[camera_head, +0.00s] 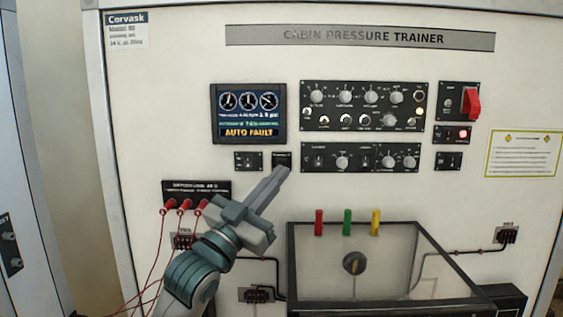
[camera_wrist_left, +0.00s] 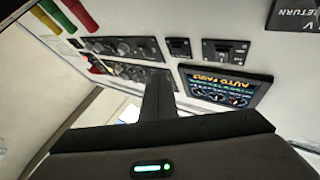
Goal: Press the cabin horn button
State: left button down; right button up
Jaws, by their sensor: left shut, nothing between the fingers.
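My left gripper (camera_head: 281,174) is shut and empty, with its fingertips just below a small black panel (camera_head: 282,158) under the screen. The panel's label is too small to read, so I cannot tell whether it is the cabin horn button. The fingers partly cover its lower part. In the left wrist view the closed fingers (camera_wrist_left: 158,95) point toward the trainer face, and the small panel (camera_wrist_left: 178,47) lies beyond them. I cannot tell if the tips touch the face. My right gripper is not in view.
A screen (camera_head: 248,114) reads AUTO FAULT. Knob panels (camera_head: 362,106) lie to its right, with a red switch (camera_head: 471,103) farther right. Red plugs with cables (camera_head: 184,205) sit left of my arm. A clear-topped box (camera_head: 310,262) juts out below, with coloured handles (camera_head: 347,222) above it.

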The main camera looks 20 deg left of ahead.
pick_arm(q)
jog(key=shift+s+d, duration=0.2)
jog(key=shift+s, duration=0.55)
